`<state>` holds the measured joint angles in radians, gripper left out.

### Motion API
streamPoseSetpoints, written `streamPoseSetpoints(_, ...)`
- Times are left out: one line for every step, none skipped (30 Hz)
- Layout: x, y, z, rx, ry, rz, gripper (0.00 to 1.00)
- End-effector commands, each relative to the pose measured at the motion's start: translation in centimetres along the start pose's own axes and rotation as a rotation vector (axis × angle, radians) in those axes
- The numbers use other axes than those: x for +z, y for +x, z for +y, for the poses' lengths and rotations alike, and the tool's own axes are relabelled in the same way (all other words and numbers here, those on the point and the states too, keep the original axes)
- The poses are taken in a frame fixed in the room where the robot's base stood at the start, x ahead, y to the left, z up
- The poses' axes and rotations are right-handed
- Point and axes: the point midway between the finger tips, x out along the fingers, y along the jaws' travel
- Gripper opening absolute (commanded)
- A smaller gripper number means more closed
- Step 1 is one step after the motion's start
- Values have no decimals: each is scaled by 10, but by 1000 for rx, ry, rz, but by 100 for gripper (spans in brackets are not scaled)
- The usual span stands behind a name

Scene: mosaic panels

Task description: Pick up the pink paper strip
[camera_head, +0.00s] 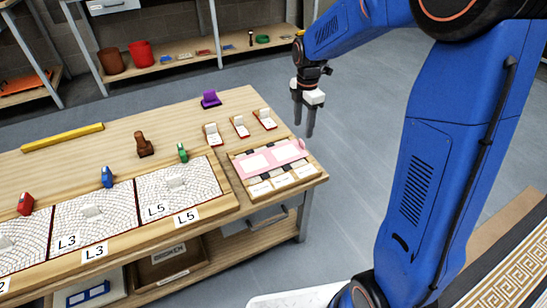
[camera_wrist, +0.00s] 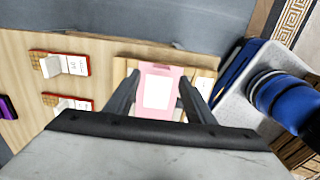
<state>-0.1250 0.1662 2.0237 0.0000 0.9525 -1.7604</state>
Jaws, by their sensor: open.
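My gripper (camera_head: 304,118) is open and empty, pointing down above the table's right edge, behind the strip in the head view. In the wrist view the fingers of my gripper (camera_wrist: 160,88) stand apart on either side of the strip. The strip's near end is hidden by the gripper body.
The wooden tray (camera_head: 313,172) also holds white labelled cards (camera_head: 283,180) along its front. Several small red-and-white card holders (camera_head: 240,127) stand behind it. Mosaic panels marked L3 and L5 (camera_head: 180,190) lie to the left. A purple object (camera_head: 210,98) stands at the back edge.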

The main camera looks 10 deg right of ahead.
Motion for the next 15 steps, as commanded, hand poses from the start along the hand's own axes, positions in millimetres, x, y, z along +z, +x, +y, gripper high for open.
streamPoseSetpoints(0,7,0,-2,0,0,49)
streamPoseSetpoints(0,10,0,-1,0,0,49)
streamPoseSetpoints(0,14,0,-1,0,0,49)
streamPoseSetpoints(0,16,0,-1,0,0,49)
streamPoseSetpoints(0,18,0,-1,0,0,49)
streamPoseSetpoints(0,20,0,0,0,0,49)
streamPoseSetpoints(0,21,0,1,0,0,49)
streamPoseSetpoints(0,22,0,1,0,0,49)
streamPoseSetpoints(0,24,0,0,0,0,49)
streamPoseSetpoints(0,27,-1,-1,0,0,49)
streamPoseSetpoints(-1,30,-2,-2,0,0,49)
streamPoseSetpoints(-1,35,-2,-2,0,1,49)
streamPoseSetpoints(-2,40,-3,-2,0,0,49)
streamPoseSetpoints(-2,44,-3,-2,0,0,49)
streamPoseSetpoints(-2,49,-4,-2,0,0,49)
